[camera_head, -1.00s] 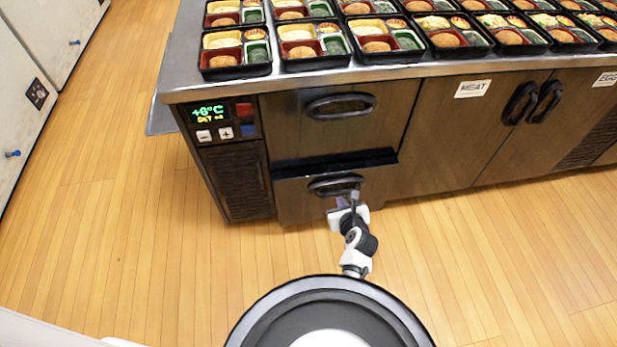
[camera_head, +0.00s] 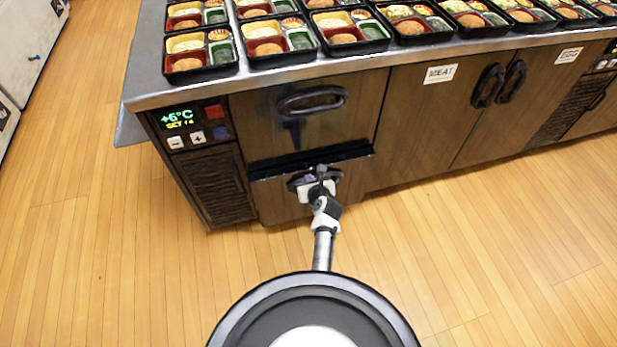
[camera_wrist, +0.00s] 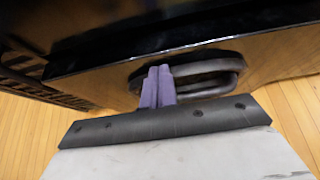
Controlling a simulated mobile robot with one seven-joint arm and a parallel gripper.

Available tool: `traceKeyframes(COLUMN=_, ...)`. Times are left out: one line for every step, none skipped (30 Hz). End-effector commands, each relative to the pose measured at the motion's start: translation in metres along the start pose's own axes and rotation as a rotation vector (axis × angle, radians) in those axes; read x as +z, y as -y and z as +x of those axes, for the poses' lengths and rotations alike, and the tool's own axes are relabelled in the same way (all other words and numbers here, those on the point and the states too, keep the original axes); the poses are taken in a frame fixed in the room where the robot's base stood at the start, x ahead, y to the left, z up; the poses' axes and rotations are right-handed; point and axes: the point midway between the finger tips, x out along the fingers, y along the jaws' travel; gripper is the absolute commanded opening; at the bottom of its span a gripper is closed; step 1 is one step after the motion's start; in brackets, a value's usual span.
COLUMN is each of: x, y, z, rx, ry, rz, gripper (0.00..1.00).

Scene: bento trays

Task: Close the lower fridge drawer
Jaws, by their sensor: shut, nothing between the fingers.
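The lower fridge drawer (camera_head: 273,202) is a dark wooden front with a black handle, low in the counter beside the control panel. Its black top edge (camera_head: 310,160) stands out a little from the upper drawer (camera_head: 352,106). My gripper (camera_head: 319,176) is at the lower drawer's handle. In the wrist view, my gripper's purple fingers (camera_wrist: 158,88) are together with nothing between them. They are in front of the drawer face, beside the black handle (camera_wrist: 205,75), overlapping its left part. I cannot tell whether they touch the drawer.
The metal counter (camera_head: 133,101) carries several bento trays (camera_head: 200,74). The upper drawer appears shut. Cabinet doors with a MEAT label (camera_head: 440,74) are to the right. The wooden floor (camera_head: 480,250) around my base is clear.

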Motion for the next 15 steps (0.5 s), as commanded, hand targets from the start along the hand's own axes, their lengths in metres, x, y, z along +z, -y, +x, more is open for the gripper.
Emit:
traceKeyframes(x=0.0022, y=-0.0002, z=0.0042, rx=0.0, ry=0.0, rz=0.0, gripper=0.0)
traceKeyframes(x=0.0033, y=-0.0002, z=0.006, rx=0.0, ry=0.0, rz=0.0, gripper=0.0)
traceKeyframes(x=0.0045, y=-0.0002, z=0.0077, rx=0.0, ry=0.0, rz=-0.001, gripper=0.0)
traceKeyframes(x=0.005, y=-0.0002, z=0.0086, rx=0.0, ry=0.0, rz=-0.001, gripper=0.0)
traceKeyframes(x=0.0053, y=-0.0002, z=0.0093, rx=0.0, ry=0.0, rz=-0.001, gripper=0.0)
traceKeyframes(x=0.0055, y=-0.0003, z=0.0099, rx=0.0, ry=-0.001, rz=-0.001, gripper=0.0)
traceKeyframes(x=0.0055, y=-0.0003, z=0.0101, rx=0.0, ry=-0.001, rz=-0.001, gripper=0.0)
traceKeyframes(x=0.0055, y=-0.0003, z=0.0103, rx=0.0, ry=-0.001, rz=-0.001, gripper=0.0)
traceKeyframes(x=0.0055, y=-0.0003, z=0.0103, rx=0.0, ry=-0.001, rz=-0.001, gripper=0.0)
traceKeyframes(x=0.0056, y=-0.0004, z=0.0102, rx=0.0, ry=-0.001, rz=-0.001, gripper=0.0)
traceKeyframes(x=0.0056, y=-0.0004, z=0.0102, rx=0.0, ry=-0.001, rz=-0.001, gripper=0.0)
traceKeyframes(x=0.0056, y=-0.0004, z=0.0101, rx=0.0, ry=-0.001, rz=-0.001, gripper=0.0)
traceKeyframes(x=0.0056, y=-0.0004, z=0.0101, rx=0.0, ry=-0.001, rz=-0.001, gripper=0.0)
traceKeyframes(x=0.0056, y=-0.0004, z=0.0101, rx=0.0, ry=-0.001, rz=-0.001, gripper=0.0)
traceKeyframes(x=0.0058, y=-0.0004, z=0.0102, rx=0.0, ry=-0.001, rz=-0.001, gripper=0.0)
